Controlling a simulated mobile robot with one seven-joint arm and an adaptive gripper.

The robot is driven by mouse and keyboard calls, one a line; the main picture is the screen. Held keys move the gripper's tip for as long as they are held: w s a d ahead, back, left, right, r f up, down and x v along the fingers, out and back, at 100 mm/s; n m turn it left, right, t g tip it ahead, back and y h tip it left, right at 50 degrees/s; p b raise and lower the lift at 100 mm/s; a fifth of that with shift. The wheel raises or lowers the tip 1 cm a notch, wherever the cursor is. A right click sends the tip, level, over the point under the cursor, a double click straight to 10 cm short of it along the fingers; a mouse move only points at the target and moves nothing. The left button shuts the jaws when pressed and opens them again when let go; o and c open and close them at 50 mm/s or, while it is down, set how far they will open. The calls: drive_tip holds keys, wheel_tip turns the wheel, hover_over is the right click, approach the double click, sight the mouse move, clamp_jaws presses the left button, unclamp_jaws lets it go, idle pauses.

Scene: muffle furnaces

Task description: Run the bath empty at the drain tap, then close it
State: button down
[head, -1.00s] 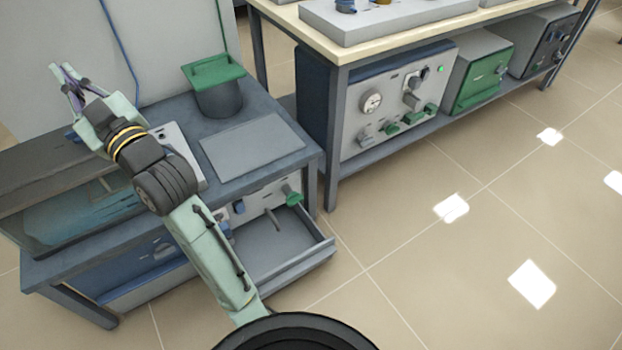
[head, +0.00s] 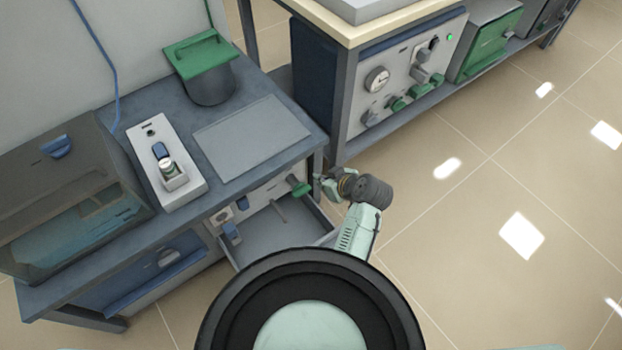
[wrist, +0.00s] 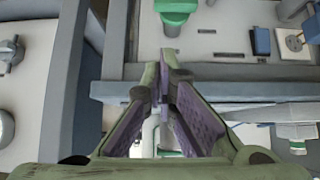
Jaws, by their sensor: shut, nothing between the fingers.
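The green drain tap (head: 299,186) is on the light front panel under the bench, above an open grey tray (head: 262,232). It also shows at the top of the wrist view (wrist: 176,14). The bath (head: 75,215) is a dark, clear-walled tank at the left, with bluish liquid inside. My gripper (head: 320,181) is just right of the tap, with a small gap visible. In the wrist view my gripper's fingers (wrist: 166,62) meet at their tips, empty, below the green tap in the picture. Whether liquid flows from the tap cannot be told.
A blue switch (head: 232,233) and a socket (head: 221,215) are left of the tap. A white control box (head: 150,128), a flat grey plate (head: 252,138) and a green-lidded pot (head: 212,88) are on the bench. A second bench's leg (head: 340,110) stands close right. Floor is clear rightward.

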hover_over(310, 189)
wheel_tip(310, 189, down, 6)
drive_tip(key=shift+s+f+p, duration=0.1)
drive_tip(key=shift+f+p, duration=0.2)
drive_tip(key=shift+f, duration=1.7)
